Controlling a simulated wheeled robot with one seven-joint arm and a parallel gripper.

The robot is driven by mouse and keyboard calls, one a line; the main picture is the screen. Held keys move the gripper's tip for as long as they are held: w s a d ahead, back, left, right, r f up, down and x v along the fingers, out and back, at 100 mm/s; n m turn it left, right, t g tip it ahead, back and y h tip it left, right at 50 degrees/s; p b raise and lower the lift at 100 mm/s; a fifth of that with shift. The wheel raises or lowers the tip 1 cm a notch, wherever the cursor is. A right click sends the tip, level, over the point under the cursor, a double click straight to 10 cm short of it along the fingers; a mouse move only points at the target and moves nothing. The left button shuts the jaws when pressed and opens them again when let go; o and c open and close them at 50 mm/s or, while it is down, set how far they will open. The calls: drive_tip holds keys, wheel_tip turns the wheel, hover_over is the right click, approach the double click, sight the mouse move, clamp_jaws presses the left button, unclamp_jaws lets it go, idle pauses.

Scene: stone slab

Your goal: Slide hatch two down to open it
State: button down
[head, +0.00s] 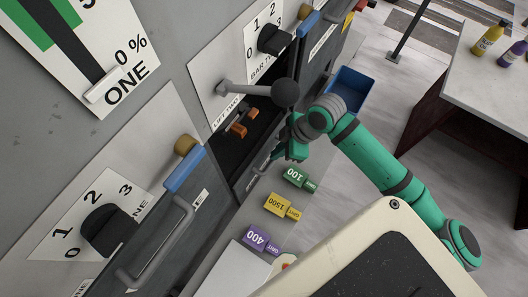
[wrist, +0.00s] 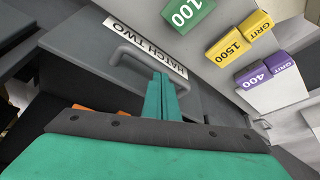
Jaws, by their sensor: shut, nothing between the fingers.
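Hatch two (wrist: 85,45) is a grey panel with a white HATCH TWO label (wrist: 112,24) and a grey bar handle (wrist: 125,53) in the wrist view. In the head view a dark opening with orange pieces (head: 240,128) inside shows above the hatch, whose handle (head: 258,168) is partly seen. My gripper (wrist: 160,80) is shut and empty, its green fingertips overlapping the handle in the wrist view. I cannot tell whether they touch it. In the head view my gripper (head: 280,155) is beside the hatch front.
A LIFT TWO lever with a dark ball knob (head: 286,92) juts out above the opening. Green (head: 297,178), yellow (head: 281,206) and purple (head: 261,239) grit blocks lie below. A blue bin (head: 349,88) stands behind my arm. A table (head: 487,87) with bottles is at right.

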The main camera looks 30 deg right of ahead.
drive_tip(key=shift+f, duration=1.6)
drive_tip(key=s+v, duration=0.1)
drive_tip(key=v, duration=1.5)
drive_tip(key=shift+s+a, duration=0.2)
drive_tip(key=shift+s, duration=0.1)
drive_tip(key=shift+r, duration=0.15)
